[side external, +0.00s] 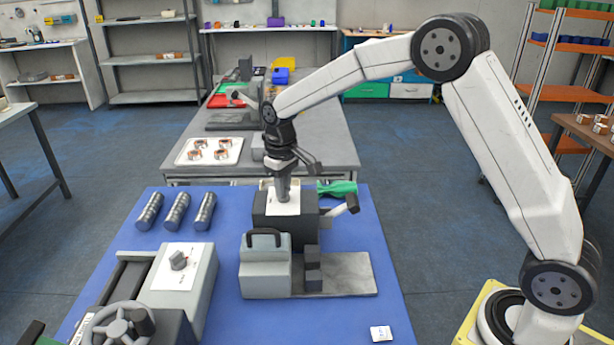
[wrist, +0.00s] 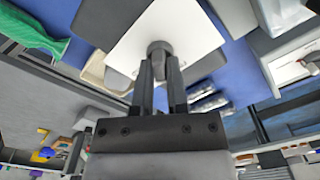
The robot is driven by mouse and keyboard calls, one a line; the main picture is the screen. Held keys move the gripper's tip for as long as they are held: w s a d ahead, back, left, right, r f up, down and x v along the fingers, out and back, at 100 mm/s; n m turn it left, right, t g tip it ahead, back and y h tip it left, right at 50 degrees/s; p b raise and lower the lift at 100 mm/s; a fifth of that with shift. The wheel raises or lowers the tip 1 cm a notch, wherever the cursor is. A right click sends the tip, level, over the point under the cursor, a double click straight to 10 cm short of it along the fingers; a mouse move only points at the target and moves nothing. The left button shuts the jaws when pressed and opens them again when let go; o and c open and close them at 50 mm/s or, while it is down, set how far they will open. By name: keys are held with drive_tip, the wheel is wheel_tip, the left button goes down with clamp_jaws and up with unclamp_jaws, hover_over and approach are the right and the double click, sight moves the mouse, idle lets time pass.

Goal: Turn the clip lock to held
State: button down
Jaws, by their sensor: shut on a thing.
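The clip lock appears as a dark knob (wrist: 159,48) on a white plate (wrist: 190,28). In the side view, the white plate (side external: 291,208) lies on top of a dark grey box (side external: 264,227) on the blue mat. My gripper (side external: 282,193) points down onto this plate. In the wrist view my gripper (wrist: 160,72) is shut, its two dark fingers on either side of the knob. The fingers and wrist hide the knob in the side view. Any markings on the plate are not readable, so its setting cannot be told.
A grey fixture with a black handle (side external: 264,269) stands just in front. A lever (side external: 345,206) sticks out right of the box, near a green cloth (side external: 337,188). A grey machine (side external: 185,278) with another knob (side external: 179,260) and several metal cylinders (side external: 177,211) are left.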

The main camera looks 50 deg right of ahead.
drive_tip(key=m, duration=0.5)
drive_tip(key=shift+m, duration=0.3)
drive_tip(key=m, duration=0.4)
drive_tip(key=shift+m, duration=0.4)
drive_tip(key=shift+r, duration=0.1)
drive_tip(key=c, duration=0.6)
unclamp_jaws()
drive_tip(key=shift+c, duration=0.2)
drive_tip(key=shift+r, duration=3.85)
